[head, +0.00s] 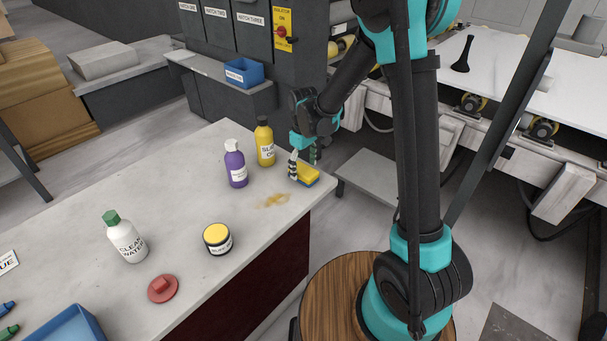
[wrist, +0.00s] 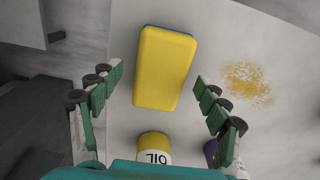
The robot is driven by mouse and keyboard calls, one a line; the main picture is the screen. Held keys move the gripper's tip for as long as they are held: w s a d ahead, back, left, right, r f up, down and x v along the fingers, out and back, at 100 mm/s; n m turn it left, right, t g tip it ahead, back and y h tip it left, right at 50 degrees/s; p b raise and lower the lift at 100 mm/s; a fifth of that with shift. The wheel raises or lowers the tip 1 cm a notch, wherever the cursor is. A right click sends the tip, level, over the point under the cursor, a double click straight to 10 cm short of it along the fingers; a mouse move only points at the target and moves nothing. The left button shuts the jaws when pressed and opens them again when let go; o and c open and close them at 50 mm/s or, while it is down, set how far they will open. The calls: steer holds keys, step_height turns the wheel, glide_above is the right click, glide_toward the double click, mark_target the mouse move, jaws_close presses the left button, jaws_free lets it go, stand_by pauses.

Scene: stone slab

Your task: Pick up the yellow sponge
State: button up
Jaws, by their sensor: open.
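The yellow sponge (head: 300,174) lies near the far right corner of the stone slab in the head view. It has a blue underside layer. In the wrist view the sponge (wrist: 164,68) sits in the upper middle, slightly tilted, between and ahead of the two fingers. My gripper (head: 303,162) is at the sponge in the head view and partly covers it. In the wrist view my gripper (wrist: 158,93) is open, with a finger on each side and visible gaps to the sponge. I cannot tell the exact height of the fingers over the slab.
A yellow oil bottle (head: 265,146) and a purple bottle (head: 236,168) stand left of the sponge. A brownish-yellow stain (head: 273,201) marks the slab (head: 190,200) in front. A round jar (head: 217,239), white water bottle (head: 125,241) and red round object (head: 162,289) stand further left.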

mark_target(303, 169)
steer(key=shift+f, duration=0.9)
steer(key=c, duration=1)
steer(key=shift+r, duration=0.15)
steer(key=shift+c, duration=0.2)
step_height(303, 169, up, 20)
